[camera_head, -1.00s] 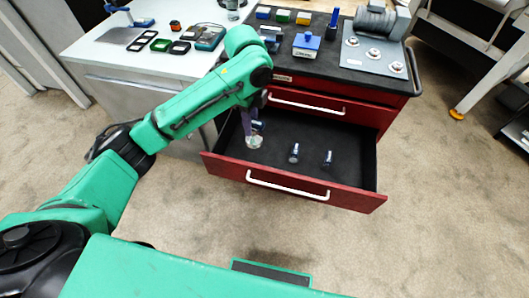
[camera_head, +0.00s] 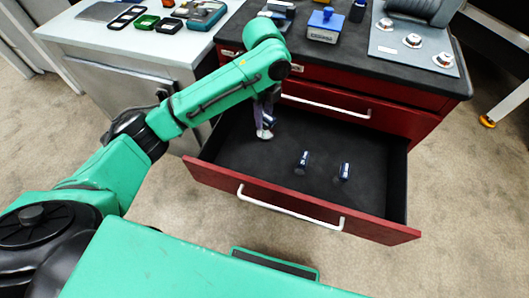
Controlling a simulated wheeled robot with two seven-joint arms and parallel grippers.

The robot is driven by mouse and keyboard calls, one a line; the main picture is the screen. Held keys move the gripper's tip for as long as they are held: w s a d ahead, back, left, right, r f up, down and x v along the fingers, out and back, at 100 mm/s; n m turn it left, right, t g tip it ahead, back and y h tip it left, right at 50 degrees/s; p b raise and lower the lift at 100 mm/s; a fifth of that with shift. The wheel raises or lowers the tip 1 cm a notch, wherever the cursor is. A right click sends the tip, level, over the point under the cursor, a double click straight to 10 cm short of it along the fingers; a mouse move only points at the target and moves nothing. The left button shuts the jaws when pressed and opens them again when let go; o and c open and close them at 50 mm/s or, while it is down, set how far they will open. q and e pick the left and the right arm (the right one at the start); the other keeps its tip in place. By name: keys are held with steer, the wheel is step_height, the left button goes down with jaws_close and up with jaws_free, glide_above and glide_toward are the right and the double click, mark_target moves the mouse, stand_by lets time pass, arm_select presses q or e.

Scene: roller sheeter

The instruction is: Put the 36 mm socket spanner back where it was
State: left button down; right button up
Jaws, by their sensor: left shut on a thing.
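My left gripper (camera_head: 266,116) is inside the left rear part of the open red drawer (camera_head: 293,212). It is shut on a socket spanner (camera_head: 267,122) with a dark blue band and a silvery end, partly hidden by the fingers. I cannot tell whether that end touches the drawer floor. Two similar spanners, one nearer the middle (camera_head: 302,162) and one to its right (camera_head: 344,172), stand apart on the black floor. Their size marks are too small to read. My right gripper is not in view.
The drawer's front has a white handle (camera_head: 290,210). Above it is a shut drawer (camera_head: 350,112) and a dark top with a blue block (camera_head: 326,24) and a grey fixture plate (camera_head: 410,42). A white bench (camera_head: 130,45) stands left.

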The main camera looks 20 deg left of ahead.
arm_select(q)
step_height(320, 180, down, 15)
steer(key=shift+r+b, duration=0.15)
steer(key=shift+b, duration=0.45)
steer(key=c, duration=0.6)
jaws_free()
step_height(320, 180, up, 12)
steer(key=shift+r+p, duration=0.1)
steer(key=shift+p, duration=0.55)
